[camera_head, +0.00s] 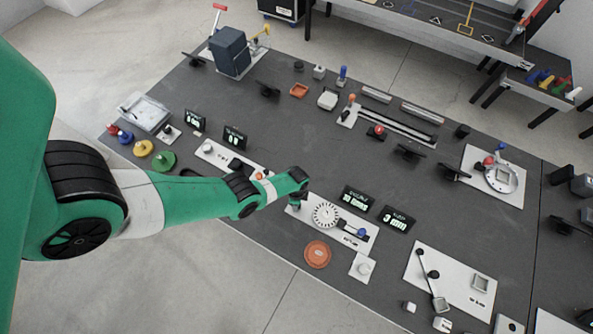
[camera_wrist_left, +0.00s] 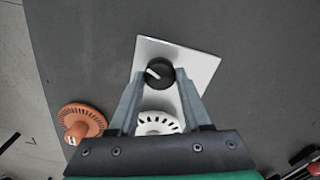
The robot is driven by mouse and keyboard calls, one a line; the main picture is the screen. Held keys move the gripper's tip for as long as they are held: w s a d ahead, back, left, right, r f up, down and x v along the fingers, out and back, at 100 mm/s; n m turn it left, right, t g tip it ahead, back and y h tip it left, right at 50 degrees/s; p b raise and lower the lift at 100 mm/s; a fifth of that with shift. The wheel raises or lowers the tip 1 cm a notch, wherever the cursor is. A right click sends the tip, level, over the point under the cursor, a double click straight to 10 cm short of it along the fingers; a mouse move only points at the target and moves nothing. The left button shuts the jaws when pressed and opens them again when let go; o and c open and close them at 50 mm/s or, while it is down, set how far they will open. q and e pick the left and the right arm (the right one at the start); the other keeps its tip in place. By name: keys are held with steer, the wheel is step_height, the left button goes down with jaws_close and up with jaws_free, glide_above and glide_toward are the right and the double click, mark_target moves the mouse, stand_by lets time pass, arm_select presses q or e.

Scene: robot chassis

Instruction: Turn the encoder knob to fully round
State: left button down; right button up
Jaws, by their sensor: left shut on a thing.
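The encoder knob (camera_wrist_left: 160,72) is black with a white pointer line, on a white panel (camera_wrist_left: 196,62) in the left wrist view. The pointer line points to the left and slightly up or down; its exact angle is hard to tell. My left gripper (camera_wrist_left: 160,75) has one finger on each side of the knob and is shut on it. In the head view my left gripper (camera_head: 297,203) reaches the panel's left end (camera_head: 307,209) and hides the knob. A white slotted disc (camera_head: 326,215) sits beside it on the same panel. My right gripper is not in view.
Two black displays with lit text, one (camera_head: 355,197) and another (camera_head: 397,219) reading about "3 mm", stand behind the panel. Several other fixtures fill the dark table (camera_head: 300,150).

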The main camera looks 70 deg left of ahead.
arm_select(q)
steer(key=m, duration=0.5)
steer(key=shift+m, duration=0.3)
steer(key=m, duration=1.1)
steer(key=shift+m, duration=0.4)
steer(key=m, duration=0.5)
steer(key=shift+m, duration=0.3)
steer(key=shift+c, duration=1.8)
jaws_free()
